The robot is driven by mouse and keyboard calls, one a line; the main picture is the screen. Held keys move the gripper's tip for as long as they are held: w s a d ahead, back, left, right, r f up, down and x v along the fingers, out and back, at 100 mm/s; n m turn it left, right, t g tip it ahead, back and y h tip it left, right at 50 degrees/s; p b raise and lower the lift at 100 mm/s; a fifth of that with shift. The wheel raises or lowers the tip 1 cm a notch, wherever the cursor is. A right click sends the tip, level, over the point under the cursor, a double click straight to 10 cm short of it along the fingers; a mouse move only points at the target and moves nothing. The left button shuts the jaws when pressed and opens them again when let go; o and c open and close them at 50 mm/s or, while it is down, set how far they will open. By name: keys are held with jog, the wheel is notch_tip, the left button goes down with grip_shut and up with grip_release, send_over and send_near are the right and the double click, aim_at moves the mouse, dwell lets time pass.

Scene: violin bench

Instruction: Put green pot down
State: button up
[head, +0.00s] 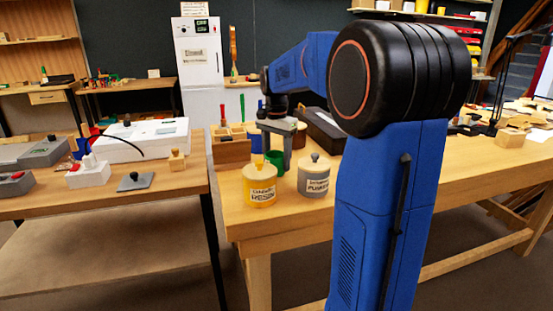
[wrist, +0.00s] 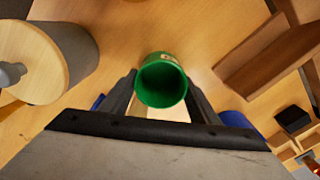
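The green pot (wrist: 162,82) is between my gripper's fingers in the wrist view, its open mouth facing the camera. Both fingertips of my gripper (wrist: 162,88) appear to touch its sides, so the gripper looks shut on it. In the head view the green pot (head: 275,160) shows low at my gripper (head: 281,155), partly hidden by a finger. It is upright, behind the two labelled jars. I cannot tell whether its base touches the bench (head: 240,210) or hangs just above it.
A yellow jar (head: 261,190) and a grey jar (head: 314,180) stand close in front. A wooden tool box (head: 230,150) is at the left. The wrist view shows a wood-lidded jar (wrist: 50,60) at left and box walls (wrist: 270,50) at right. Bare bench lies nearer the front edge.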

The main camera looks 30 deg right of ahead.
jog(key=shift+o, duration=0.9)
notch_tip(320, 180, up, 12)
jog(key=shift+r, duration=0.2)
jog(key=shift+s, duration=0.1)
